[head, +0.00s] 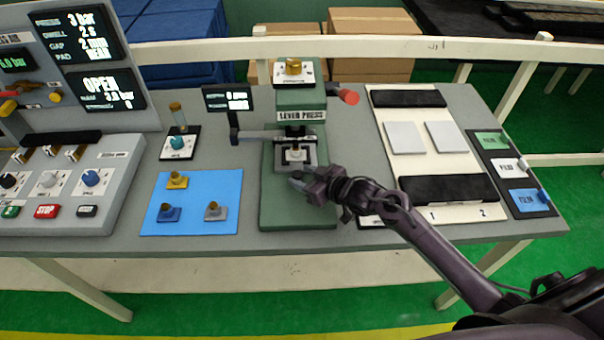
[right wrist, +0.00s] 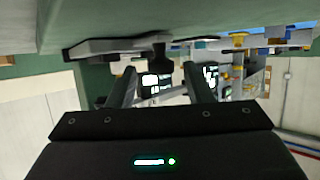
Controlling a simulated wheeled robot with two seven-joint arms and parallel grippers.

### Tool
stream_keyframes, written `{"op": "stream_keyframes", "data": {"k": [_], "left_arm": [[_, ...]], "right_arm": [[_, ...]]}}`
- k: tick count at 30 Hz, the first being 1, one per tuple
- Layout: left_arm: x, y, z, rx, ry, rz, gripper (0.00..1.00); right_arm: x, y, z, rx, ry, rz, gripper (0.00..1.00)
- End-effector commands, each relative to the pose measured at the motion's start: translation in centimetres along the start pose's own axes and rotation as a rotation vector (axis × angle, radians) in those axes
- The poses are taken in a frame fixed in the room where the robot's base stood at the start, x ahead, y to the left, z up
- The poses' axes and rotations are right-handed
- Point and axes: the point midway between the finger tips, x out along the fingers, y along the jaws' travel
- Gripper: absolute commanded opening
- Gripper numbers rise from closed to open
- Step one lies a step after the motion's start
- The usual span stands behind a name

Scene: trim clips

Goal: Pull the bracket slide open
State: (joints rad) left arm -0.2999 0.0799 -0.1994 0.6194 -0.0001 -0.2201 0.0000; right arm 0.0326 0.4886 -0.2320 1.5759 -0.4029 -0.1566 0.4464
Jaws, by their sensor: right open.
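The green lever press (head: 298,215) stands mid-table, its red-tipped lever (head: 347,96) at the right. The bracket slide (head: 309,155) is a dark and metal piece in the press opening, with a small pale part on it. My right gripper (head: 298,180) is at the front of the slide, coming in from the right, and hides its front end. In the right wrist view, the gripper's open fingers (right wrist: 162,75) stand on either side of a dark knob (right wrist: 160,54), with gaps visible. My left gripper is not in view.
A blue mat (head: 190,222) with several small clips lies left of the press. A small gauge display (head: 228,99) stands beside the press. A cream board (head: 460,210) with grey pads lies to the right. A control console (head: 115,190) is at the far left.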

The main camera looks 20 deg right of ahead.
Motion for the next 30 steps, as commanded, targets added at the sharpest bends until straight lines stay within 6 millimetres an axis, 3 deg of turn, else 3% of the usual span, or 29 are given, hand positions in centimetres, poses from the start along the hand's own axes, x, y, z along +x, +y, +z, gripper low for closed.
{"op": "stream_keyframes", "data": {"k": [11, 22, 30], "left_arm": [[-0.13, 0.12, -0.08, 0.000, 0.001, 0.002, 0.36], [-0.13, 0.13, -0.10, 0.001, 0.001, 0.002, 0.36], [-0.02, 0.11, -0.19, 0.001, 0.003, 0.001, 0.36]], "right_arm": [[0.81, -0.06, 0.02, -0.002, 0.000, 0.000, 0.47], [0.79, -0.05, 0.02, -0.002, -0.001, 0.000, 0.00], [1.00, -0.03, -0.04, -0.001, 0.000, 0.000, 0.00]]}}
